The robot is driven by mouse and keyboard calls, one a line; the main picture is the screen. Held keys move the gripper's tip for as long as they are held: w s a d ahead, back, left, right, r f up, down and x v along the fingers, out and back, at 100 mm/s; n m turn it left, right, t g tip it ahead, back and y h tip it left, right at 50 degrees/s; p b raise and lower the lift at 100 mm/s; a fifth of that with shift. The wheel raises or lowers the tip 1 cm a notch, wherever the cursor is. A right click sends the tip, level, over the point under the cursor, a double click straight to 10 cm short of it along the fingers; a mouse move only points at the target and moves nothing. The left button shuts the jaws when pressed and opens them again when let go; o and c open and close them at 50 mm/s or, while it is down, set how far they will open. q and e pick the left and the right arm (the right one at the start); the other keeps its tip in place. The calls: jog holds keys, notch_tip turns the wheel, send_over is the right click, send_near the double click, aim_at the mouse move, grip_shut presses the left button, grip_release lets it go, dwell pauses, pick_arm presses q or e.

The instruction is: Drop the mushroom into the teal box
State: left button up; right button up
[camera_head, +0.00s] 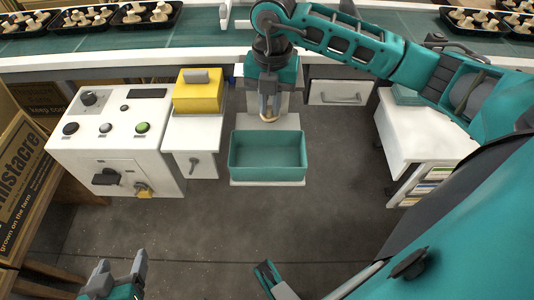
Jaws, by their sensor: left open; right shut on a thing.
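The teal box (268,178) stands open on a small white stand in the middle of the view, and its inside looks empty. My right gripper (268,114), at the end of the arm from the right, points down just behind the box's far edge in the picture. It is shut on a small pale mushroom (269,120), mostly hidden by the fingers. I cannot tell its exact height above the box. My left gripper (120,268) is open and empty at the bottom left, far from the box.
A white control panel (113,145) with knobs and a yellow box (198,95) stand left of the teal box. A white cabinet (425,130) is on the right. Black trays (146,15) of mushrooms sit on the conveyor (210,25) behind. Cardboard boxes (22,180) edge the left.

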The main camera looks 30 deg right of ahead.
jog(key=m, duration=0.2)
jog(key=f+m, duration=0.1)
jog(key=m, duration=0.1)
jog(key=s+f+m, duration=0.1)
jog(key=m, duration=0.1)
jog(key=shift+s+d+f, duration=0.1)
jog(key=shift+d+f, duration=0.05)
jog(key=shift+f+m, duration=0.1)
jog(key=shift+m, duration=0.2)
notch_tip(320, 180, down, 6)
jog(key=b, duration=0.5)
jog(key=shift+b, duration=0.3)
jog(key=o, duration=0.8)
pick_arm(q)
jog(key=f, duration=0.4)
jog(key=shift+w+a+f, duration=0.1)
jog(key=shift+w+f, duration=0.1)
